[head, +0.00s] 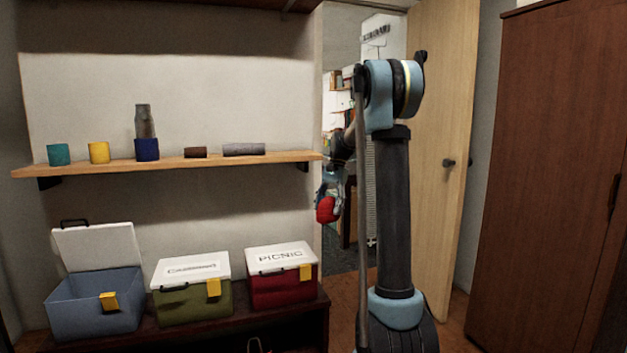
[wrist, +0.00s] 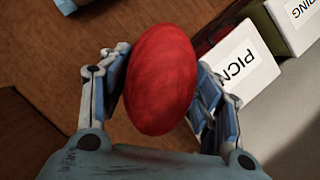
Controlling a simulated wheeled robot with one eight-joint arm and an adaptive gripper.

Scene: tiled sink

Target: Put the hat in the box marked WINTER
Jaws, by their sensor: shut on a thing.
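A red, rounded object, which I take to be the hat (head: 326,210), is held in my gripper (head: 329,190), to the right of the boxes and in front of the doorway. In the wrist view the hat (wrist: 160,80) sits between both fingers, which are shut on its sides. A blue box (head: 95,303) at the left has its white lid raised; no WINTER marking is readable on it. A green box (head: 195,304) has a shut white lid that seems to read CAMPING. A red box (head: 283,287) has a shut lid marked PICNIC.
The boxes stand in a row on a dark low bench (head: 235,325). A wooden shelf (head: 110,170) above them carries several small cups and rolled items. An open door (head: 440,130) and a brown cabinet (head: 550,180) are on the right.

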